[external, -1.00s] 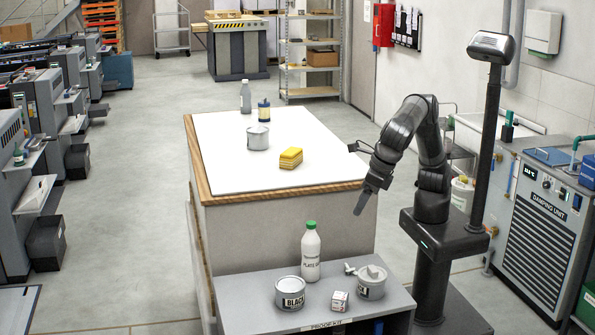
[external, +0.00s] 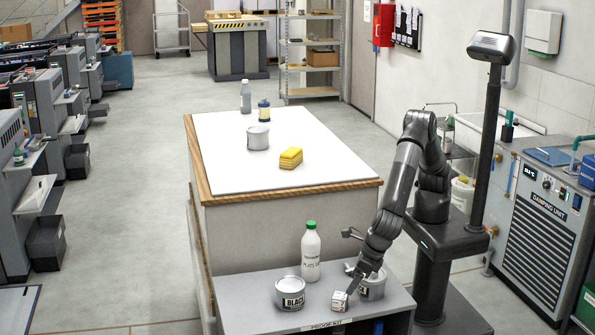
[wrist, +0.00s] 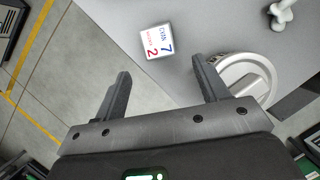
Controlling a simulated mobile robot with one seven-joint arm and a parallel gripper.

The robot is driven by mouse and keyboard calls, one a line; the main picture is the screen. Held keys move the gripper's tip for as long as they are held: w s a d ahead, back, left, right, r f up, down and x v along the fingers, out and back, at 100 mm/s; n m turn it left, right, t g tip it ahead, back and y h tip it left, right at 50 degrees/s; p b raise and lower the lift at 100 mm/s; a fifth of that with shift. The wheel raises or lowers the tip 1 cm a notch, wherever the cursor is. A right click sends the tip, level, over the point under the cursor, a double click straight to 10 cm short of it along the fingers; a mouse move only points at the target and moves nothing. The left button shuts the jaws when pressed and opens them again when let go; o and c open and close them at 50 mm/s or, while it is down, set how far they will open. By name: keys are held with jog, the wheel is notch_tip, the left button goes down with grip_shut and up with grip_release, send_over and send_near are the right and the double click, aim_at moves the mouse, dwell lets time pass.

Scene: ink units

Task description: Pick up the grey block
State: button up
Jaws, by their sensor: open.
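The small light-grey block (external: 340,300) with printed faces sits on the low grey shelf, between the tin marked BLACK (external: 290,293) and another tin (external: 373,285). In the wrist view the block (wrist: 156,40) shows blue and red print and lies just beyond the fingertips, roughly centred between them. My gripper (external: 352,287) is close above the block and angled down. It also shows in the wrist view (wrist: 161,67), open and with nothing between its fingers. My gripper partly covers the right tin in the external view.
A white bottle with a green cap (external: 311,252) stands behind the block on the shelf. The right tin (wrist: 248,80) is close by my right finger in the wrist view. A yellow sponge stack (external: 291,158) lies on the higher white table (external: 230,165).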

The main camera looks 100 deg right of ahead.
aim_at(341, 295)
jog(key=x, duration=0.8)
jog(key=shift+w+d+f, duration=0.15)
jog(key=shift+w+d, duration=0.1)
jog(key=shift+w, duration=0.2)
jog(key=c, duration=1.1)
